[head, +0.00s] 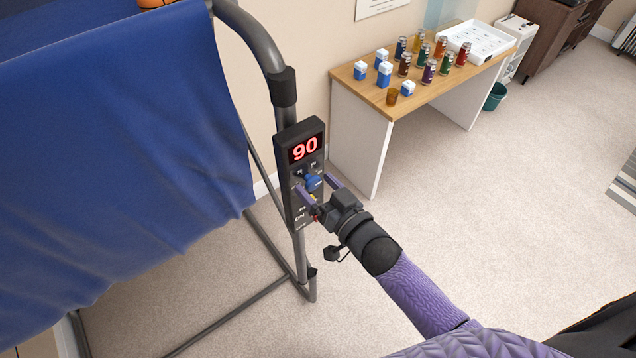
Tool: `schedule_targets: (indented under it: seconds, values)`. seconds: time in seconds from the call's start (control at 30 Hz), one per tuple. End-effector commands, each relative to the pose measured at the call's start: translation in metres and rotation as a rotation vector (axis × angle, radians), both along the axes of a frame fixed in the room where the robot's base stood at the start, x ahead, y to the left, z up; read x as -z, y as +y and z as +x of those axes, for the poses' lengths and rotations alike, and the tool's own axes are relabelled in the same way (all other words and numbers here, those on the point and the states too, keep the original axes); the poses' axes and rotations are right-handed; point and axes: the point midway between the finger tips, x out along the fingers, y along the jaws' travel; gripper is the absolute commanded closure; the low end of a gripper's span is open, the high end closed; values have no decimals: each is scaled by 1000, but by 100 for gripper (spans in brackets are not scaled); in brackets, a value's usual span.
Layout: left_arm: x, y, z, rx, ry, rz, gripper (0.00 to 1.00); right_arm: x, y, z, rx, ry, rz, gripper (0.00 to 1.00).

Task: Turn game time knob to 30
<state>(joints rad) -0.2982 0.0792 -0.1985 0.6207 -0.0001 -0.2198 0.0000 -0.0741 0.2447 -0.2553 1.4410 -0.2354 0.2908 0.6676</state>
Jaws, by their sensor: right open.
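A black control panel (293,213) is mounted upright on the grey frame post of a basketball game. Its red display (305,148) reads 90. A blue knob (314,183) sits on the panel just below the display. My right gripper (318,187) is at the panel with its purple fingers apart, one on each side of the blue knob. I cannot tell whether the fingers touch the knob. The gripper hides part of the panel's lower markings. My left gripper is not in view.
A blue cloth (110,140) hangs over the game's frame at left. A grey tube post (283,95) rises above the panel. A wooden-top table (350,84) with several cans and small cartons stands behind.

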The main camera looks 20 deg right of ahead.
Motion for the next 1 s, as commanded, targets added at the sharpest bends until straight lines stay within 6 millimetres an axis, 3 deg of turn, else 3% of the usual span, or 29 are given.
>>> schedule_targets:
  seconds: [0.27, 0.37, 0.6, 0.7, 1.0]
  values:
    - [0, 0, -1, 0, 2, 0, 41, 0, 2, 3, 0, 1, 0, 16]
    - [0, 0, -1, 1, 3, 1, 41, 0, 1, 3, 0, 1, -1, 33]
    - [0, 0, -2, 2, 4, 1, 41, 0, 1, 3, 0, 1, -1, 84]
    - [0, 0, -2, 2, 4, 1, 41, 0, 1, 3, 0, 1, -1, 100]
    - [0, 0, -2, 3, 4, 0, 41, 0, 1, 3, 0, -11, -34, 100]
